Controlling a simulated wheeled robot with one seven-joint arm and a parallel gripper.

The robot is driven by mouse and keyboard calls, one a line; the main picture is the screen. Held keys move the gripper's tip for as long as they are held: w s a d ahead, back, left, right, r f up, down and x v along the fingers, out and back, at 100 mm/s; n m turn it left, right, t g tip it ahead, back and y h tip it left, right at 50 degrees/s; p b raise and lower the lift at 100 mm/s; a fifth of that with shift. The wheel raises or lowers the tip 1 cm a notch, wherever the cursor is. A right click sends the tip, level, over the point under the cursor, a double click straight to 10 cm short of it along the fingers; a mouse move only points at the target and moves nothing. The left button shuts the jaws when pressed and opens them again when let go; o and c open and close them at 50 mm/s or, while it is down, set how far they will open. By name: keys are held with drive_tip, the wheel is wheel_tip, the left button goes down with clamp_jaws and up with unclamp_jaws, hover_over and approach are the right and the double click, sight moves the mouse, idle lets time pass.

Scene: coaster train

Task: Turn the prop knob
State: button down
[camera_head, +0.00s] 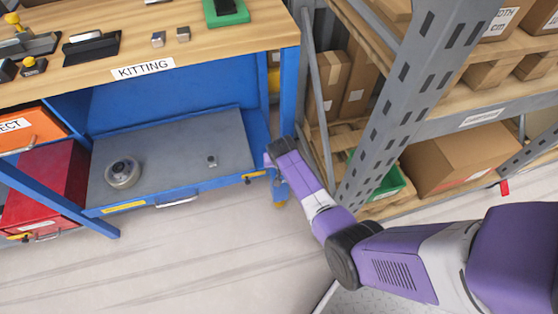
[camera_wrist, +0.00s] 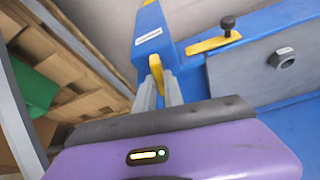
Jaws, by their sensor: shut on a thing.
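In the wrist view a blue post (camera_wrist: 151,40) carries a small white label, too blurred to read. A yellow piece at the post's lower end in this view, apparently the prop knob (camera_wrist: 155,66), sits between my grey fingers. My gripper (camera_wrist: 158,84) is shut on it. How far the knob is turned cannot be told. In the head view my gripper (camera_head: 269,158) is at the blue bench leg, and my own wrist hides the fingertips and the knob.
The bench's low grey shelf (camera_head: 185,145) holds a round metal part (camera_head: 123,172) and a nut (camera_head: 211,160). A black knob (camera_wrist: 228,22) on a yellow latch (camera_wrist: 213,43) is close by. A grey rack (camera_head: 395,100) with boxes stands close right. Floor in front is clear.

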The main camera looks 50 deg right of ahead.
drive_tip(key=n, duration=0.2)
drive_tip(key=n+t+y, duration=0.1)
drive_tip(key=n, duration=0.1)
drive_tip(key=shift+d+n+p, duration=0.2)
drive_tip(key=shift+n+p, duration=0.1)
drive_tip(key=shift+p, duration=0.1)
drive_tip(key=shift+n+y+b, duration=0.35)
drive_tip(key=shift+n+y, duration=0.75)
drive_tip(key=shift+n, duration=1.1)
drive_tip(key=c, duration=1.4)
unclamp_jaws()
drive_tip(key=shift+c, duration=0.2)
drive_tip(key=shift+s, duration=0.1)
drive_tip(key=p+v, duration=0.3)
drive_tip(key=v, duration=0.4)
drive_tip(key=shift+s+r, duration=0.2)
drive_tip(key=shift+r, duration=0.15)
drive_tip(key=shift+o, duration=0.3)
